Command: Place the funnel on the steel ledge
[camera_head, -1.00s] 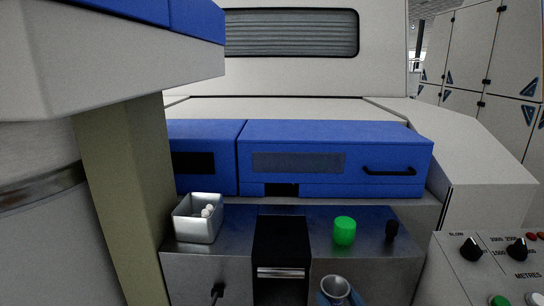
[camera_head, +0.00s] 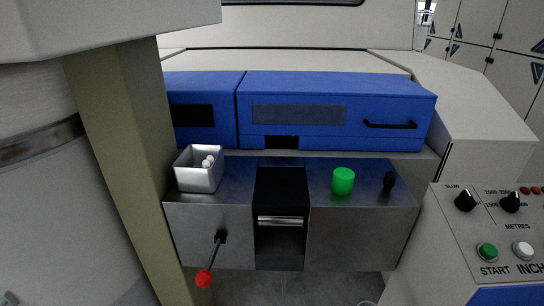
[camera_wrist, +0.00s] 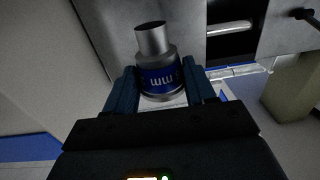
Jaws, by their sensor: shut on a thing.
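The funnel (camera_wrist: 155,45) is in the wrist view, a steel body with a narrower cylindrical top and a blue band with white marks. My gripper (camera_wrist: 158,80) is shut on it, one dark blue finger on each side. Neither shows in the head view now. The steel ledge (camera_head: 320,192) is in the head view, below the blue covers, split by a black unit in its middle. Part of its steel front panel (camera_wrist: 283,38) seems to show at the top right of the wrist view, apart from the funnel.
On the ledge stand a steel tin (camera_head: 199,178) with white balls, a green cylinder (camera_head: 343,181) and a black knob (camera_head: 389,181). A red-tipped lever (camera_head: 205,277) sticks out in front. A control panel (camera_head: 500,225) is at right, a post (camera_head: 120,150) at left.

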